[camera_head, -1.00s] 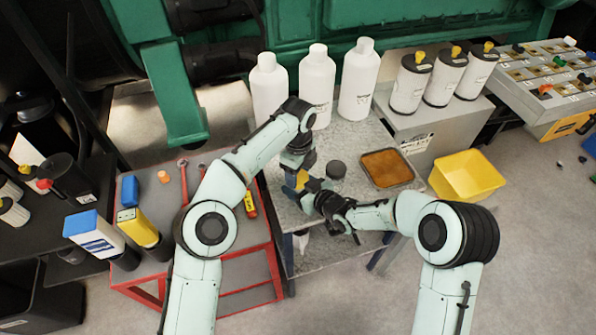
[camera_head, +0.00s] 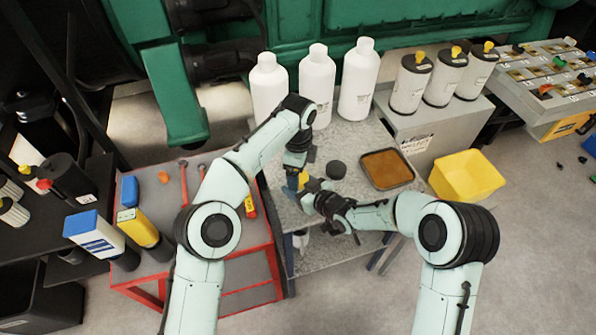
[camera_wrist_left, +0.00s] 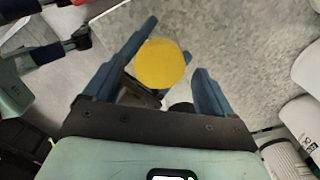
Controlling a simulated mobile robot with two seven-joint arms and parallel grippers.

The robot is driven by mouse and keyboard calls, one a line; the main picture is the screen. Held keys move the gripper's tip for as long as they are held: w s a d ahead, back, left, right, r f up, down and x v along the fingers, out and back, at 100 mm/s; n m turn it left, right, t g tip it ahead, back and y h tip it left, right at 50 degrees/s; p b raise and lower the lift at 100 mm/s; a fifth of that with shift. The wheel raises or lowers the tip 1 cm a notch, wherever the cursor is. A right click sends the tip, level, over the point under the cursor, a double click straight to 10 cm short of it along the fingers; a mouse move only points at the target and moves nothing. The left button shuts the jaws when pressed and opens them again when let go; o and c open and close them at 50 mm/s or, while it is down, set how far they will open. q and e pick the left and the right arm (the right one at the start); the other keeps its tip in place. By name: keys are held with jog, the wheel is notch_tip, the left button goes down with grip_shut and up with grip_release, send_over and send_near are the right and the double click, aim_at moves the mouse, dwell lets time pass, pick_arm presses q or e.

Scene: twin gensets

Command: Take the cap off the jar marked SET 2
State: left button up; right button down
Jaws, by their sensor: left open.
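A round yellow cap (camera_wrist_left: 160,64) lies between the two blue fingers of my open left gripper (camera_wrist_left: 162,78) in the left wrist view. In the head view the yellow cap (camera_head: 303,180) is a small patch, largely hidden by my grippers. The jar body under it and any SET 2 marking are hidden. My left gripper (camera_head: 295,180) points down from above at the cap. My right gripper (camera_head: 311,192) reaches in from the right, low beside the cap; its fingertips are too small and covered to read.
A shallow tray of brown liquid (camera_head: 388,168) lies on the grey bench, with a yellow bin (camera_head: 467,176) to its right. Several white bottles (camera_head: 317,85) stand behind my grippers. A red-framed table (camera_head: 255,248) with tools and containers is at left.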

pick_arm(q)
notch_tip(320, 180, up, 4)
jog(key=shift+f, duration=0.15)
jog(key=shift+c, duration=0.3)
notch_tip(320, 180, up, 2)
jog(key=m, duration=0.3)
jog(key=shift+d, duration=0.15)
jog(key=m, duration=0.1)
jog(key=r+m, duration=0.1)
jog(key=m, duration=0.1)
jog(key=shift+r+m, duration=0.1)
jog(key=shift+m, duration=0.2)
jog(key=shift+f, duration=3.9)
jog(key=c, duration=1.2)
jog(key=shift+o, duration=0.2)
